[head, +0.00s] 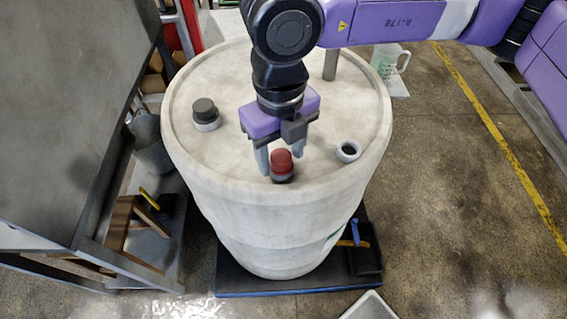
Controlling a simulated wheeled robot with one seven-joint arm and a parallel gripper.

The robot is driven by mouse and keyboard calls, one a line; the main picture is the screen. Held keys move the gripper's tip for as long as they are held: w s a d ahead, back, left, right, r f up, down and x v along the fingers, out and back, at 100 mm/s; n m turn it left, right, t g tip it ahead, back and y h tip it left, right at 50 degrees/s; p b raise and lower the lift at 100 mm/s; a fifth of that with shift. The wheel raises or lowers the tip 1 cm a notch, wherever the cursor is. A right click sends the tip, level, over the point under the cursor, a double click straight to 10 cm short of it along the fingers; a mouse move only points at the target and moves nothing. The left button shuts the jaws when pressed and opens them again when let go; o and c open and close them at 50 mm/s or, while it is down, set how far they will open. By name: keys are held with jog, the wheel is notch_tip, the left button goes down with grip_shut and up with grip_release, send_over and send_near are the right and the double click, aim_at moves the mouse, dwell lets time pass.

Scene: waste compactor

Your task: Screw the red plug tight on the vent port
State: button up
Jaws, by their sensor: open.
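The red plug (281,158) sits on a dark port (283,175) near the front edge of the white drum's top (230,155). My gripper (281,160) points down over the plug from behind. Its fingers are apart, one on each side of the plug. I cannot tell whether either finger touches the plug, or how far down the plug is seated.
A dark grey cap (204,111) stands on the drum at the left, and an open port (348,151) is at the right. A grey post (330,65) rises behind. A metal frame (105,190) stands left of the drum.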

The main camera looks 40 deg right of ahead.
aim_at(280, 157)
grip_shut()
jog(key=shift+r+p, duration=0.9)
jog(key=shift+r, duration=1.65)
jog(key=shift+a, duration=0.15)
